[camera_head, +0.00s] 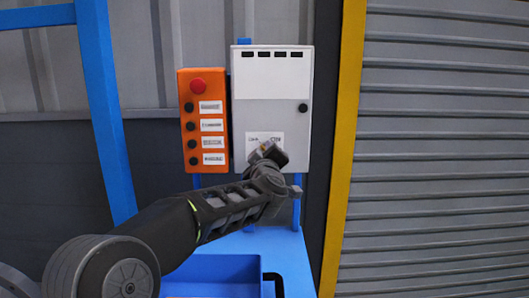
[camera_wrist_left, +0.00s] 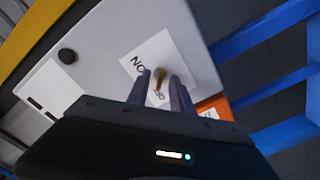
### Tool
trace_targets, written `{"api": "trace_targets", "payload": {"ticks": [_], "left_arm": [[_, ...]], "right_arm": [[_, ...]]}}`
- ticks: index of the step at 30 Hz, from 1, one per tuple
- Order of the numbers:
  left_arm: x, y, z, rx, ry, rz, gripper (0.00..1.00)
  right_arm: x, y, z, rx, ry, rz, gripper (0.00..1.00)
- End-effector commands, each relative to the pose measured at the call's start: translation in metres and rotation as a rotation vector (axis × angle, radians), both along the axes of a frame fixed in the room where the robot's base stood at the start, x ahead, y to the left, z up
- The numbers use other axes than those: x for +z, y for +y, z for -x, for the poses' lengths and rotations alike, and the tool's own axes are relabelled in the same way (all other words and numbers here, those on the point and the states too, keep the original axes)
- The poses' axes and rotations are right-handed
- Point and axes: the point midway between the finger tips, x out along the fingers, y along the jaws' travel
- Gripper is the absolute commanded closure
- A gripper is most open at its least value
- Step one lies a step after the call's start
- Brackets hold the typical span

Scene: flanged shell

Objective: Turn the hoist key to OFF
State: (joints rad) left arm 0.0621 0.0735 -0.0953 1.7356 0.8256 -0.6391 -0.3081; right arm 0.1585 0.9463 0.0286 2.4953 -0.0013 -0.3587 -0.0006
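The hoist key (camera_wrist_left: 158,80) is a small brass-coloured piece standing out from a white label (camera_wrist_left: 146,62) on the grey control box (camera_head: 272,115). In the left wrist view the label's lettering is tilted and partly covered by the key and fingers. My left gripper (camera_wrist_left: 161,76) has one finger on each side of the key, with label showing between key and fingers. It is open around the key. In the head view the left gripper (camera_head: 266,151) is in front of the box's lower part and hides most of the key. My right gripper is in neither view.
An orange button panel (camera_head: 203,150) with a red button (camera_head: 197,86) and several black buttons stands just left of the box. A black knob (camera_head: 303,107) is on the box's right side. A blue tray (camera_head: 215,265) lies below. A yellow post (camera_head: 345,140) and shutter are at right.

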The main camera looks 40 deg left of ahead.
Motion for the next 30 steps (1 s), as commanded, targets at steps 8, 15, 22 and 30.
{"api": "trace_targets", "payload": {"ticks": [8,15,22,30], "left_arm": [[0.000,-0.027,0.034,-0.002,-0.001,0.000,0.73],[0.000,-0.042,0.055,-0.001,-0.001,0.000,0.73],[-0.001,-0.043,0.056,-0.001,0.001,0.000,0.73],[-0.001,-0.043,0.056,-0.001,0.001,0.000,0.73]], "right_arm": [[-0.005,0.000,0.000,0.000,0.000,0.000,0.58],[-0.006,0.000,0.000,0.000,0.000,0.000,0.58],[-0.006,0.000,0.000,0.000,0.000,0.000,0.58],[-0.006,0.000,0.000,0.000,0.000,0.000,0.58]]}}
